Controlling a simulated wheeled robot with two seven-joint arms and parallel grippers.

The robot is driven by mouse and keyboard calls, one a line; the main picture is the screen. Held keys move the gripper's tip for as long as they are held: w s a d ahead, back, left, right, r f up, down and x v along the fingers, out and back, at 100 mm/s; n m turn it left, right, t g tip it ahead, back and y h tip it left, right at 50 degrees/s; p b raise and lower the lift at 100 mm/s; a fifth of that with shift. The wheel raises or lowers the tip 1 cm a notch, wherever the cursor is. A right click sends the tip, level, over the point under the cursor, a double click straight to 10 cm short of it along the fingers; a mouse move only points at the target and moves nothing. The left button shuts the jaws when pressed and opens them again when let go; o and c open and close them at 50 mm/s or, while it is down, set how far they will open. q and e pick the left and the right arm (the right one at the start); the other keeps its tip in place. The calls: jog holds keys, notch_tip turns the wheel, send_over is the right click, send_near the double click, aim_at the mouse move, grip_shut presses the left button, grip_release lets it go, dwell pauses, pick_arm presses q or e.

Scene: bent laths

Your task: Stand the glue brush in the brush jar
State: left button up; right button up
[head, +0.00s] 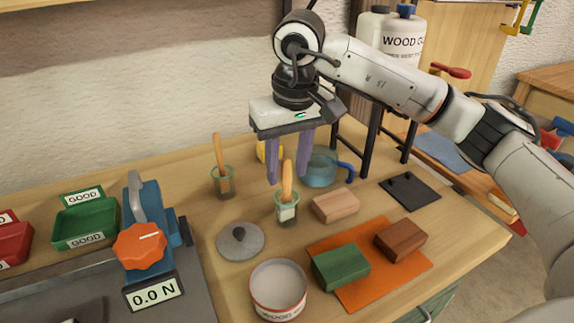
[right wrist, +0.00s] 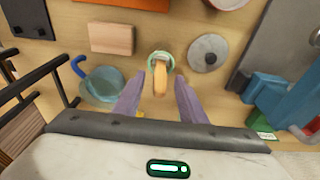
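A brush with an orange wooden handle (head: 287,177) stands nearly upright in a small glass jar (head: 287,212) with pale contents. In the right wrist view its handle (right wrist: 160,78) points toward the camera, over the jar's rim (right wrist: 161,57). A second wooden-handled brush (head: 219,152) leans in another greenish glass jar (head: 222,184), farther back to the left. My right gripper (head: 286,179) points down over the nearer jar. Its purple fingers are apart, one on each side of the handle's upper end, with gaps visible. My left gripper is out of view.
A grey knobbed lid (head: 240,241), an open tin (head: 278,290), a pale wood block (head: 335,205) and a blue-handled glass pot (head: 321,170) surround the nearer jar. Green (head: 340,266) and brown blocks lie on an orange mat. A blue force gauge stands left.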

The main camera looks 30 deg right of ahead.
notch_tip(320, 180, up, 10)
jog(key=s, duration=0.1)
jog(key=shift+s, duration=0.3)
dwell(0.8)
